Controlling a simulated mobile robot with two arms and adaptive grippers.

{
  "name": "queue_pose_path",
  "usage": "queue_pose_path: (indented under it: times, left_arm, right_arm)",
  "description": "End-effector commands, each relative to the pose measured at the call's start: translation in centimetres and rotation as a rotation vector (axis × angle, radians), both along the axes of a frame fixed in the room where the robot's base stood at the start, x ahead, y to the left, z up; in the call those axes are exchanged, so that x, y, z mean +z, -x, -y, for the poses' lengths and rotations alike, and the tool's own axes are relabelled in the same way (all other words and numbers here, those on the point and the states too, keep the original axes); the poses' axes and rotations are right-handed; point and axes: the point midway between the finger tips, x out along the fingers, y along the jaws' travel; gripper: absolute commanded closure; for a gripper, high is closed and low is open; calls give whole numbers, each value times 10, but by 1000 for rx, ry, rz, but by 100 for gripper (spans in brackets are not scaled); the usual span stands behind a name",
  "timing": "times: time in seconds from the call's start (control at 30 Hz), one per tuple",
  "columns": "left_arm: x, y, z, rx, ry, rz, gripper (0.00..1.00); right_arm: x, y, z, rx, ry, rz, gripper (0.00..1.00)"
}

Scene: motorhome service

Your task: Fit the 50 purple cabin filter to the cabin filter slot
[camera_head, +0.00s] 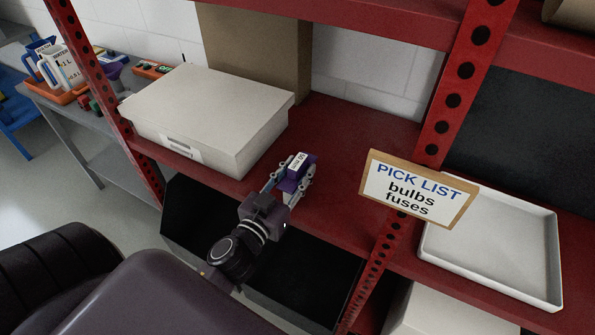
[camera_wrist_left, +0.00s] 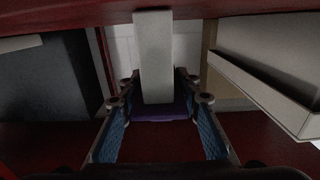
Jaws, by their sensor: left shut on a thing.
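The purple cabin filter (camera_head: 293,184) has a white label panel (camera_head: 298,162) with dark print, seen at the red shelf in the head view. My left gripper (camera_head: 287,181) is shut on it, one finger on each side. In the left wrist view the filter's purple edge (camera_wrist_left: 162,112) and pale panel (camera_wrist_left: 154,60) show between the fingertips of the left gripper (camera_wrist_left: 163,105). The fingers hide part of its sides. I cannot tell whether the filter touches the shelf. The cabin filter slot is not in view. My right gripper is not in view.
A white lidded box (camera_head: 215,105) stands left of the gripper on the red shelf (camera_head: 340,140). A "PICK LIST bulbs fuses" sign (camera_head: 418,190) and a white tray (camera_head: 490,250) are on the right. A black bin (camera_head: 300,285) sits below. An orange tray (camera_head: 70,95) with jugs stands at far left.

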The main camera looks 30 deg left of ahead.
Motion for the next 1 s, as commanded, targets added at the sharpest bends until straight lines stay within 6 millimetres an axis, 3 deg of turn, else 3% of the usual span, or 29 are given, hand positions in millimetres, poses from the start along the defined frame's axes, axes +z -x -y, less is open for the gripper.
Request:
queue_pose_path:
  times: [0.3,0.33,0.5,0.83,1.0]
  left_arm:
    - [-3,0,0,0,1,1,94]
    - [-3,0,0,0,1,0,68]
    - [-2,0,0,0,1,0,51]
    - [3,0,0,-1,-1,1,51]
    - [-3,21,1,0,3,-3,51]
  right_arm:
    - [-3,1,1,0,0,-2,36]
    - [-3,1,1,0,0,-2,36]
    - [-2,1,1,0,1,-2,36]
    - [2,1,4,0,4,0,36]
    - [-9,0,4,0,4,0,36]
